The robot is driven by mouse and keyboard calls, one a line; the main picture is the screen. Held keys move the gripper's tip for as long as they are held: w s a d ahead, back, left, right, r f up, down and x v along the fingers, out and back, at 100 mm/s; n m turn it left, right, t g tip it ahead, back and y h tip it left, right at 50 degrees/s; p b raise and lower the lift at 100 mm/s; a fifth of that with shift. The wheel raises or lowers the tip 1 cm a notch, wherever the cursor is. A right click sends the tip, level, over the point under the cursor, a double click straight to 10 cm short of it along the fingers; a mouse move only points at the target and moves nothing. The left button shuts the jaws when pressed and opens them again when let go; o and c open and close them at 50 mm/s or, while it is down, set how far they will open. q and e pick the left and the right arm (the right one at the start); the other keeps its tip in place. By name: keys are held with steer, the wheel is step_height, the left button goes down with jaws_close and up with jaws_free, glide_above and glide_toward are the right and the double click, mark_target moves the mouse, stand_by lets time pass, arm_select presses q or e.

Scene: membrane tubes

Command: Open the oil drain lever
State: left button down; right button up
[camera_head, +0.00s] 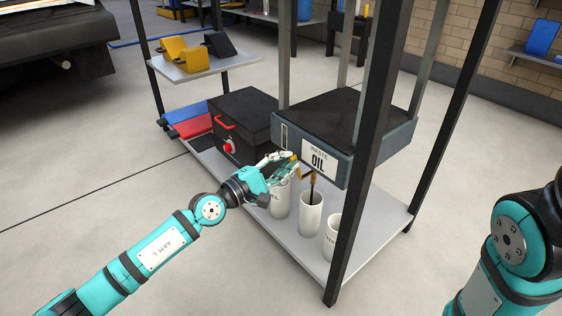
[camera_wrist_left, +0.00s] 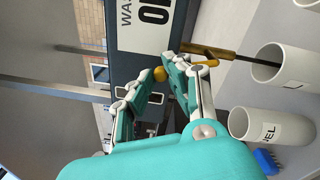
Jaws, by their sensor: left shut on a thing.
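The waste oil tank (camera_head: 345,130) is a dark grey box with a white "WASTE OIL" label (camera_head: 319,158). A brass drain fitting (camera_head: 311,177) sits under the label, with a dark brown strand, apparently oil, running from it into a white cup (camera_head: 311,214). My left gripper (camera_head: 291,160) is at the fitting, left of the label. In the left wrist view, its fingers (camera_wrist_left: 157,80) are closed around a small yellow-brass knob (camera_wrist_left: 160,73), apparently the lever's end; the rest of the lever is partly hidden. My right gripper is out of view.
White cups (camera_head: 279,199) and (camera_head: 333,236) stand either side of the receiving cup on the grey shelf (camera_head: 375,235). A black box (camera_head: 243,118) with a red handle is left of the tank. A dark frame post (camera_head: 364,150) rises in front at right.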

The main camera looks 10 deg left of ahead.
arm_select(q)
steer(key=shift+s+d+f+m, duration=0.1)
steer(key=shift+s+d+m, duration=0.2)
steer(key=shift+m, duration=0.4)
steer(key=shift+d, duration=0.1)
steer(key=c, duration=1.3)
jaws_free()
steer(key=v, duration=1.2)
